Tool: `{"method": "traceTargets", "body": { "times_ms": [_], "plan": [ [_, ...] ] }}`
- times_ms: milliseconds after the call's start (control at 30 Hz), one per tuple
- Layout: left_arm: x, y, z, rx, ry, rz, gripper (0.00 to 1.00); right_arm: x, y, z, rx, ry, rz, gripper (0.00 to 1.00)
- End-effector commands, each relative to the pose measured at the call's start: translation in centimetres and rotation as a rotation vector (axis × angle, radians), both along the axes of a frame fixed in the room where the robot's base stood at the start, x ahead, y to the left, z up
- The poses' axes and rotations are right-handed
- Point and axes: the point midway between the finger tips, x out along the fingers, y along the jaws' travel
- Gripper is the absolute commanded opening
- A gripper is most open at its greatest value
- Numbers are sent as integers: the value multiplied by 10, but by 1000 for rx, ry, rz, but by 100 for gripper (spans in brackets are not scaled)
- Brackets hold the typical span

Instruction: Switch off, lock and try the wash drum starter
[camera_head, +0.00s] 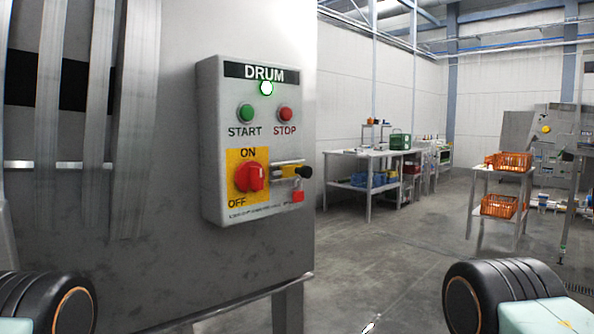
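The grey wash drum starter box (212,150), labelled DRUM, is fixed to a large steel housing at centre left. A lamp (267,88) at its top glows white with a green rim. Below it are a green START button (246,113) and a red STOP button (286,114). The red rotary switch (250,177) sits on a yellow ON/OFF plate (234,157); I cannot tell its exact setting. To its right are metal-and-yellow parts with a black knob (304,172). A red padlock (297,191) shows below them. Neither gripper shows.
Black ribbed parts of my own arms show at the lower left and lower right. A workbench (352,153) with blue bins stands behind. A stand (480,200) with orange crates (499,207) is at right. The floor (390,260) right of the housing is open.

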Motion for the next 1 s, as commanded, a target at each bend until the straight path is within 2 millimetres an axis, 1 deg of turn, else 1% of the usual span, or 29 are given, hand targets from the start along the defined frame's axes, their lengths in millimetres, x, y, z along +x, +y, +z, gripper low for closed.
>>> {"method": "traceTargets", "body": {
  "times_ms": [400, 467, 867, 900, 1000],
  "plan": [
    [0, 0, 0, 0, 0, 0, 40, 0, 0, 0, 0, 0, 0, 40],
    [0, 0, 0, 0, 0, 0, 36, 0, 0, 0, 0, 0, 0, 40],
    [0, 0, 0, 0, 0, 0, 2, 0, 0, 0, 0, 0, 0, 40],
    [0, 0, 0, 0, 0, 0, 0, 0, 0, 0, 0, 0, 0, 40],
    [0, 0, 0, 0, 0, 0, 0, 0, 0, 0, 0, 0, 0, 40]
  ]
}}
